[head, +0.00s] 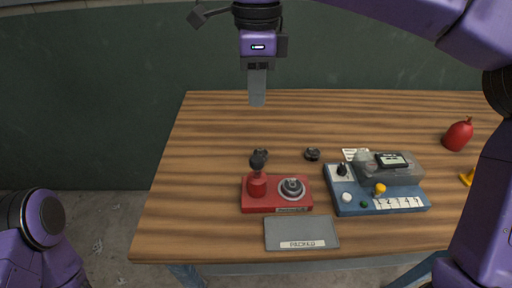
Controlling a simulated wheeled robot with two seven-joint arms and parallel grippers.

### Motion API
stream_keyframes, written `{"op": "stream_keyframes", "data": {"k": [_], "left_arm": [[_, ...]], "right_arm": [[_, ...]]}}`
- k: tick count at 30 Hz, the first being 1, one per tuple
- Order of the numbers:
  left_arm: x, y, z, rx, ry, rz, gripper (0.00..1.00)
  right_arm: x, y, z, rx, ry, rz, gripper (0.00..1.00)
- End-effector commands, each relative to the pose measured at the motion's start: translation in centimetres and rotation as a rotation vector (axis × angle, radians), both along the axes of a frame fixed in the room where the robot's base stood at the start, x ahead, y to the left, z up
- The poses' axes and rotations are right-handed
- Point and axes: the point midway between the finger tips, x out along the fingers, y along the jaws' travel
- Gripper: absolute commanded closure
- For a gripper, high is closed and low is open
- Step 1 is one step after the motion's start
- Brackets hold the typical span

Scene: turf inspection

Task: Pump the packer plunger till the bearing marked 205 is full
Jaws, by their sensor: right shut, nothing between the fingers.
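The red packer (262,207) stands near the front of the table, with a label on its front edge too small to read. Its plunger (257,170) has a dark knob on top and stands upright at the left end. A grey ring-shaped bearing (292,187) sits on the packer's right side; no number on it can be read, nor how full it is. Two dark small round parts, one behind the plunger (261,154) and one to the right (312,154), lie on the table. My right gripper (257,100) is shut and empty, above the table's back part. My left gripper is out of view.
A grey mat marked PACKED (300,228) lies in front of the packer. A blue device (350,207) with knobs, numbered marks and a clear cover stands to the right. A red bulb-like object (458,134) is at the far right. The table's left side (195,170) is clear.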

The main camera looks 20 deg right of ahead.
Motion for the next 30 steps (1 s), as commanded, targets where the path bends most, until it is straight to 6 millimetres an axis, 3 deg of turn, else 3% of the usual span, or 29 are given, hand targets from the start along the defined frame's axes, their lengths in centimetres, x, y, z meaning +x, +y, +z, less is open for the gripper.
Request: {"op": "stream_keyframes", "data": {"k": [5, 21, 30], "left_arm": [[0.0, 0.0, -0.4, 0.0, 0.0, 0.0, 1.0], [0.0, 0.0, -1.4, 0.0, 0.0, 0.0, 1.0], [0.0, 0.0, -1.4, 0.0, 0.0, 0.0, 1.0]], "right_arm": [[0.0, -0.1, -1.5, -0.001, 0.002, -0.001, 1.0], [-0.1, -0.1, -12.3, 0.001, 0.002, -0.002, 1.0], [0.0, -0.1, -14.0, 0.001, 0.0, -0.003, 1.0]]}}
